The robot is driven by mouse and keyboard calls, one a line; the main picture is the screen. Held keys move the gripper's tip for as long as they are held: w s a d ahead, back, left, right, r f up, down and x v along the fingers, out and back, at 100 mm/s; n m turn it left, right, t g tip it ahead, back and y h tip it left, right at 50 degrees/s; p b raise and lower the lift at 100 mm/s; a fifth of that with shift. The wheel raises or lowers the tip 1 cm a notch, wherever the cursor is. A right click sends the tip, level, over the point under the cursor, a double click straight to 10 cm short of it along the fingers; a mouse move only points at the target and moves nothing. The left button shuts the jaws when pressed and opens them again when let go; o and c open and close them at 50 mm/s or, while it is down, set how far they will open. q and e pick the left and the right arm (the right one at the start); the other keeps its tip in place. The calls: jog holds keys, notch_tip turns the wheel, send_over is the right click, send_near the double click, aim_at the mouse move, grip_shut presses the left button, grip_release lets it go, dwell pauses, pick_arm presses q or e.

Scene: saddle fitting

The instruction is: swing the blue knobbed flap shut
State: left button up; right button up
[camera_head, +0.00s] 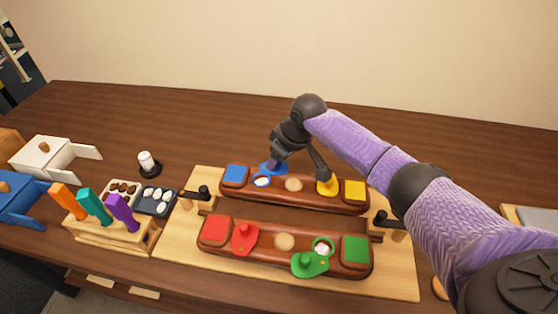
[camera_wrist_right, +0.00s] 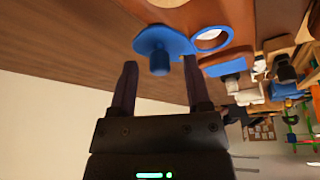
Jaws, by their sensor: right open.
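The blue knobbed flap (camera_head: 272,168) is on the far brown saddle bar (camera_head: 298,200). It sits behind the blue-rimmed round opening (camera_head: 262,182), which is uncovered and shows white inside. In the wrist view the blue flap (camera_wrist_right: 165,38) has its knob (camera_wrist_right: 159,63) pointing toward me, and the rimmed opening (camera_wrist_right: 211,39) lies beside it. My right gripper (camera_head: 295,162) is over the far bar; in the wrist view its open fingers (camera_wrist_right: 159,70) appear on either side of the knob. I cannot tell whether they touch it. My left gripper is not in view.
A yellow flap (camera_head: 326,187) is close by on the same bar. The near bar carries a red flap (camera_head: 244,238) and a green flap (camera_head: 310,264). Dark-handled levers (camera_head: 199,192) stand at the board's sides. Colored handles and small trays (camera_head: 155,200) are at left.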

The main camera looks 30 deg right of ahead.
jog(key=shift+w+f, duration=0.1)
jog(key=shift+f, duration=0.05)
grip_shut()
